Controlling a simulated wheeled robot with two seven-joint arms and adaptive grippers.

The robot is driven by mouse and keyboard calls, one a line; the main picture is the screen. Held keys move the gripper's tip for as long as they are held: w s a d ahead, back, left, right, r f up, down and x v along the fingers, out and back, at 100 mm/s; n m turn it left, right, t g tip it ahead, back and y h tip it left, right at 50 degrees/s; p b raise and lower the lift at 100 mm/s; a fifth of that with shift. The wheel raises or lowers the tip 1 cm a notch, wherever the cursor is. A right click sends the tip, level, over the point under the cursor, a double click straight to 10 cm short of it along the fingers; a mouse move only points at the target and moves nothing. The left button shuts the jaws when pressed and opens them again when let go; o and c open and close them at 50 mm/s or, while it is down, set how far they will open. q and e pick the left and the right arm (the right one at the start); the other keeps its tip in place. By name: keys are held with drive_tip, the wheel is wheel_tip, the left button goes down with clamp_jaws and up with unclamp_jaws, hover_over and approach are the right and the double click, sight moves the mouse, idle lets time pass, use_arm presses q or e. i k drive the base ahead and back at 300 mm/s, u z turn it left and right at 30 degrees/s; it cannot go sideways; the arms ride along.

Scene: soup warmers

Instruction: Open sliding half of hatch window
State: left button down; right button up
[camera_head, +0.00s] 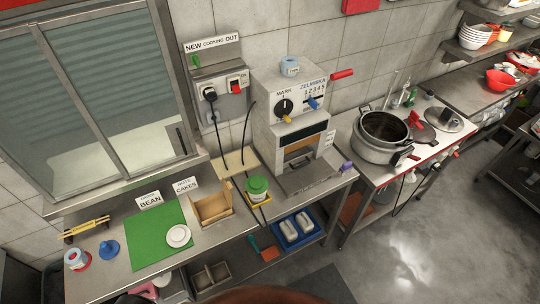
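The hatch window (132,172) is set in the tiled wall at the upper left, in a grey metal frame. It has two glass halves side by side, a left pane (35,120) and a right pane (115,75), with upright bars between them. A small dark handle (181,139) shows near the lower right edge of the right half. Greenish horizontal bands show through both panes, and I see no open gap. The top and left edge of the window are cut off. Neither of my grippers is in view.
A steel counter (120,270) below the window holds a green mat (150,235), a blue cone-shaped thing (109,250), a tape roll (76,258) and sign cards. A sill (110,192) juts out under the window. A dispensing machine (290,115) stands to the right.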

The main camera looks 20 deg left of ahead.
sight(180, 134)
drive_tip(key=u, duration=0.2)
drive_tip(key=k, duration=0.85)
drive_tip(key=u, duration=1.35)
drive_tip(key=i, duration=0.55)
drive_tip(key=u, duration=0.05)
